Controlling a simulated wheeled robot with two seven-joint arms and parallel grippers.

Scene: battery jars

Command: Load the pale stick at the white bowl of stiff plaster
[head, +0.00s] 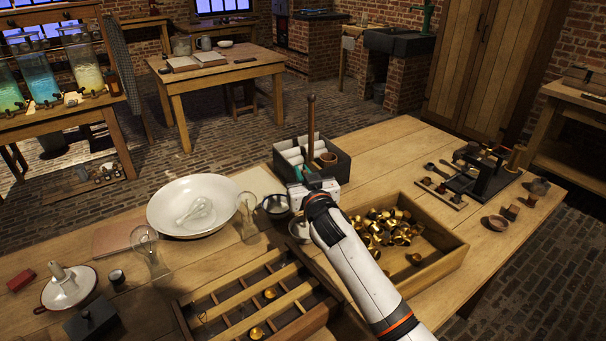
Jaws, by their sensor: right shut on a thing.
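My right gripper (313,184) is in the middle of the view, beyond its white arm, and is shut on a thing. A long upright stick (311,125) rises just above it and looks brown; it seems to be what the jaws hold, but its lower end and the grip are hidden. A small pale bowl (297,229) lies just below the gripper, partly covered by my arm; its contents cannot be made out. A large white bowl (165,214) stands to the left with clear glass in it. I cannot tell which bowl holds plaster. My left gripper is out of view.
A dark box (341,168) with pale rolls stands behind the gripper. A crate of brass pieces (450,262) is right of my arm, a divided wooden tray (190,318) in front. Glass pieces (146,241) stand near the large bowl. A white dish (83,291) is far left.

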